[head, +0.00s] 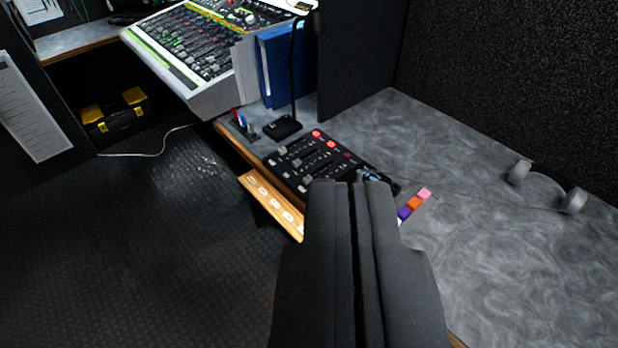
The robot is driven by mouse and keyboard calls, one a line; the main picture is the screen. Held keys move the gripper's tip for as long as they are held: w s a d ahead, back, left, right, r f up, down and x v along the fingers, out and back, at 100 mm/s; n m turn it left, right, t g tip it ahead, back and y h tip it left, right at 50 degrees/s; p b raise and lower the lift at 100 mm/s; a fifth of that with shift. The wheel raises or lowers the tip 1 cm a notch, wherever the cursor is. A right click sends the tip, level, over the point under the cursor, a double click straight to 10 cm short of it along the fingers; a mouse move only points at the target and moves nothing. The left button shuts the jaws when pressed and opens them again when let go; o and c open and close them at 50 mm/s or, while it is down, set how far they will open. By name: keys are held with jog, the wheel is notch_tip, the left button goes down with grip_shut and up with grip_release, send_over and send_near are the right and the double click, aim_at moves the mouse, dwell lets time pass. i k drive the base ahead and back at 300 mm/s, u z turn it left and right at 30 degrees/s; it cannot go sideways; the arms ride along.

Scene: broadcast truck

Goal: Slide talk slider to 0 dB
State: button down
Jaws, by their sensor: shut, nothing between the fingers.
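A small black slider panel (335,152) lies on the grey desk, with red buttons along its far edge and several grey slider caps. One slider cap (282,150) shows near its left end; others show closer to my gripper. I cannot read the labels, so I cannot tell which cap is the talk slider or where 0 dB is. My gripper (347,183) is shut and empty. Its fingertips appear over the near right part of the panel and hide that part. I cannot tell whether they touch it.
A gooseneck microphone (284,128) and blue binders (290,60) stand beyond the panel. A large mixing console (190,50) is at upper left. Coloured blocks (413,205) lie right of my gripper. Headphones (546,180) lie on the clear desk (500,260) at right. A wooden ledge (270,203) juts out in front.

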aim_at(306, 180)
jog(key=z, duration=0.2)
jog(key=i, duration=1.15)
jog(key=z, duration=0.05)
